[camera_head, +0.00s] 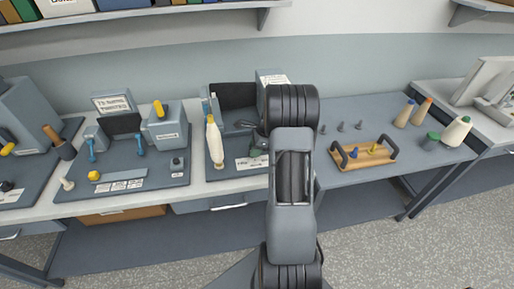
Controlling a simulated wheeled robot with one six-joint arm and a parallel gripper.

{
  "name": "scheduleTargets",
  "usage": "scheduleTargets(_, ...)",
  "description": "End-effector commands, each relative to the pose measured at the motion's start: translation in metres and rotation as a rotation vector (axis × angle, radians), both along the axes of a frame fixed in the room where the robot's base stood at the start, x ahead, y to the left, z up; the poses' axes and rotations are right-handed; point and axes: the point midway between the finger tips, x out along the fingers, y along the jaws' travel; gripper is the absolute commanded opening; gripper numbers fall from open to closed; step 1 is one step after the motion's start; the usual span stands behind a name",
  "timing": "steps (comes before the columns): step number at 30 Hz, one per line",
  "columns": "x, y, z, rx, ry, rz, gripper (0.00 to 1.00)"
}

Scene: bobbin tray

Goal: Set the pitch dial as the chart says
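My arm rises through the middle of the view and its dark upper joint covers part of the middle machine station (215,180). My gripper cannot be made out. No dial can be surely read as the pitch dial. A small dark knob (177,162) and a yellow knob (94,176) sit on the left station (70,195). A sign (113,103) with large letters stands at the back of that station, its text hard to read. White cards (125,185) lie at its front. Another card (253,162) lies on the middle station, partly behind my arm.
A tall cream bobbin (215,140) stands on the middle station. A wooden tray (350,163) with dark handles holds small pieces on the right bench (395,165). Several cones and bobbins (458,130) stand right of it. A shelf (130,14) runs above. Bare bench lies around the tray.

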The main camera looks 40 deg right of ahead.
Motion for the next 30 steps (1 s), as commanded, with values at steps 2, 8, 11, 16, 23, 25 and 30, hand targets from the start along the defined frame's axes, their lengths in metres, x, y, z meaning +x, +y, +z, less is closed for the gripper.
scheduleTargets(2,-0.001,0.001,0.0,0.003,0.003,0.002,0.27)
scheduleTargets(8,-0.001,-0.011,-0.001,0.005,0.005,0.0,0.12)
scheduleTargets(11,-0.001,-0.003,0.0,0.003,0.003,0.007,0.11)
scheduleTargets(16,0.0,0.001,0.0,0.004,0.003,0.058,0.11)
scheduleTargets(23,0.002,0.005,-0.001,0.008,0.006,0.227,0.11)
scheduleTargets(25,0.002,0.005,-0.001,0.009,0.005,0.293,0.11)
scheduleTargets(30,0.002,0.005,-0.002,0.011,0.006,0.453,0.11)
